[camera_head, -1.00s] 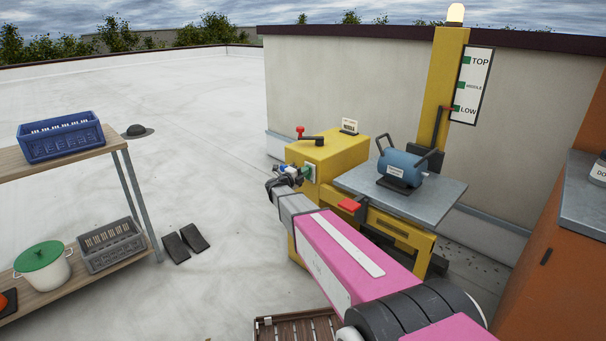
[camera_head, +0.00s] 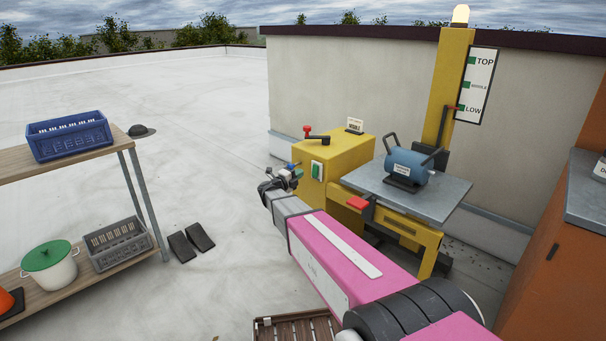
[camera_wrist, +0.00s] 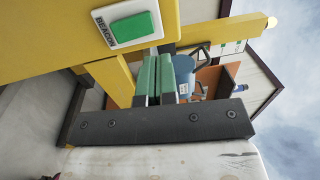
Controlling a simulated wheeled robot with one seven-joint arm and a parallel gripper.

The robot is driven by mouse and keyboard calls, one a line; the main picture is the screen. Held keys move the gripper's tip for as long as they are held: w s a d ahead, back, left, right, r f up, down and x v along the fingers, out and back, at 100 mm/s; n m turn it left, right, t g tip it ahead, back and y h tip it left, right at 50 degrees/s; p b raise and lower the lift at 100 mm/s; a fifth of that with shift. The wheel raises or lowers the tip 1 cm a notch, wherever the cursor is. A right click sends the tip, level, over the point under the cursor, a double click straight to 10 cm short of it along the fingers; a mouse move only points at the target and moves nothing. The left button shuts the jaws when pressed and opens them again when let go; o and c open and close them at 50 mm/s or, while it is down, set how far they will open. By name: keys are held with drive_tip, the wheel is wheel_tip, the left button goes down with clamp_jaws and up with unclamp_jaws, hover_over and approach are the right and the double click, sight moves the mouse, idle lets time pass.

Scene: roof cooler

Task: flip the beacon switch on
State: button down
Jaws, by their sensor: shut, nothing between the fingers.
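The beacon switch is a green rocker on a white plate on the yellow box's side (camera_head: 317,171). In the wrist view the switch (camera_wrist: 131,28) shows large at the top, beside the word BEACON. The beacon lamp (camera_head: 460,14) on top of the yellow mast glows pale amber. My gripper (camera_head: 297,173) is just left of the switch, with a visible gap to it. In the wrist view my gripper's two green fingers (camera_wrist: 157,78) are together and empty, below the switch plate.
A grey lift platform (camera_head: 440,200) carries a blue tank (camera_head: 406,166). A red-knobbed lever (camera_head: 314,136) stands on the yellow box. A shelf with a blue crate (camera_head: 68,137) is at left, an orange cabinet (camera_head: 545,260) at right. The roof between shelf and box is mostly clear.

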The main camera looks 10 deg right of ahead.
drive_tip(key=s+a, duration=0.1)
drive_tip(key=a, duration=0.1)
drive_tip(key=s+a+r, duration=0.1)
drive_tip(key=s+a, duration=0.1)
drive_tip(key=shift+s+a, duration=0.15)
drive_tip(key=shift+a, duration=0.1)
drive_tip(key=s+a+f+n+y, duration=0.1)
drive_tip(key=s+f+n+y, duration=0.25)
drive_tip(key=n+y, duration=0.35)
drive_tip(key=s+a+f+n+g+y, duration=0.1)
drive_tip(key=s+f+n+y, duration=0.25)
drive_tip(key=n+y, duration=0.4)
drive_tip(key=s+a+f+n+y, duration=0.15)
drive_tip(key=s+n+y, duration=0.25)
drive_tip(key=n, duration=0.6)
drive_tip(key=s+d+f+n+g+h, duration=0.1)
drive_tip(key=s+d+f+g, duration=0.1)
drive_tip(key=s, duration=0.4)
drive_tip(key=s+d+f+n+g+h, duration=0.1)
drive_tip(key=s+d+f+n+g, duration=0.1)
drive_tip(key=s+d+g, duration=0.2)
drive_tip(key=s+d+f+n+g+h, duration=0.1)
drive_tip(key=s+d+g, duration=0.3)
drive_tip(key=s, duration=0.5)
drive_tip(key=shift+s+f, duration=0.2)
drive_tip(key=shift+f, duration=0.2)
